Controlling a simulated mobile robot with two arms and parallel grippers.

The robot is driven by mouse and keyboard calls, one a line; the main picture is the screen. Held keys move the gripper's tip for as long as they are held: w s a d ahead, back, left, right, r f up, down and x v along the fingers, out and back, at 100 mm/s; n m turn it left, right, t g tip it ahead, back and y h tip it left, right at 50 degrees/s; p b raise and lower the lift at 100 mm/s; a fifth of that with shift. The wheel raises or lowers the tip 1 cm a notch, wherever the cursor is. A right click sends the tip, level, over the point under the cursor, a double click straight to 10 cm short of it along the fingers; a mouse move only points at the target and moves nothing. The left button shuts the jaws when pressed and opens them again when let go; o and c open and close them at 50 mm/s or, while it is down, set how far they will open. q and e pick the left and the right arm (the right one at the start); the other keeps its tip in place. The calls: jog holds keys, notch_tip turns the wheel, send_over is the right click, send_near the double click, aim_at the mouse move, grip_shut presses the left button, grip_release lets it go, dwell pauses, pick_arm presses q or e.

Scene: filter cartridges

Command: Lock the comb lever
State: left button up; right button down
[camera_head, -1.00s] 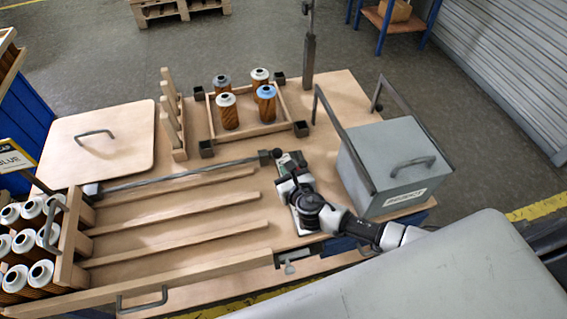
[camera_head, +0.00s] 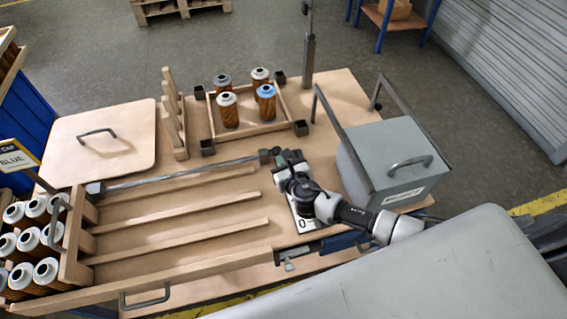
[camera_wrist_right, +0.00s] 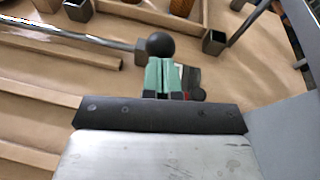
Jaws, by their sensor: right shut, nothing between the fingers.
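The comb lever is a long grey metal rod (camera_head: 180,173) with a dark ball knob (camera_head: 264,155) at its right end. It lies across the far side of the wooden lanes. The knob also shows in the wrist view (camera_wrist_right: 160,45). My right gripper (camera_head: 279,157) is shut and empty, with its teal fingertips (camera_wrist_right: 162,72) right beside the knob. I cannot tell whether they touch it. A wooden comb (camera_head: 174,115) with several teeth stands beyond the rod. My left gripper is not in view.
A wooden tray (camera_head: 251,130) with several cartridges stands behind the knob, dark square posts around it. A grey lidded box (camera_head: 395,165) stands right of my arm. Several white-topped cartridges fill a crate at the left. The lanes (camera_head: 180,205) are empty.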

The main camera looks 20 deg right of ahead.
jog(key=shift+w+r, duration=0.1)
jog(key=shift+r, duration=0.05)
jog(key=w+r, duration=0.2)
jog(key=w, duration=0.4)
jog(key=w+d+r+p, duration=0.1)
jog(key=w+r, duration=0.1)
jog(key=w, duration=0.5)
jog(key=shift+w+r+p, duration=0.3)
jog(key=shift+r, duration=0.05)
jog(key=shift+d, duration=0.1)
jog(key=shift+f, duration=0.15)
